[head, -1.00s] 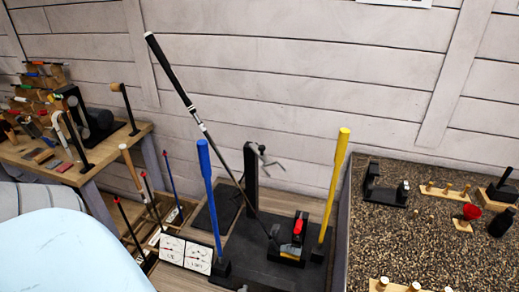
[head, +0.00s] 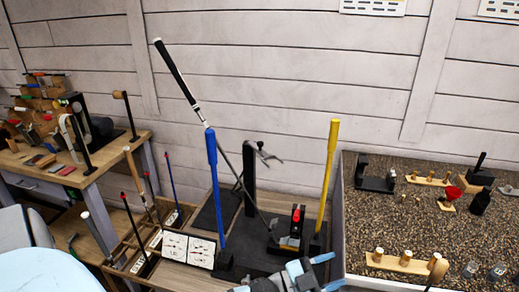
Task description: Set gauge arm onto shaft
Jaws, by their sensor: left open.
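A golf club leans with its black grip (head: 176,75) up and left. Its thin dark shaft (head: 230,165) runs down right past a black post (head: 250,180). The shaft's lower end reaches near a black fixture with a red part (head: 296,217). A grey hooked arm (head: 267,156) sticks out at the top of the post, right of and apart from the shaft; I cannot tell if this is the gauge arm. My right gripper is not in view.
A blue upright (head: 214,190) and a yellow upright (head: 329,185) flank the fixture. A rack (head: 150,240) with rods and a white card (head: 188,247) lies left. A gravel-textured bench (head: 400,225) with wooden pegs and small tools is at right. A wooden bench (head: 100,160) stands far left.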

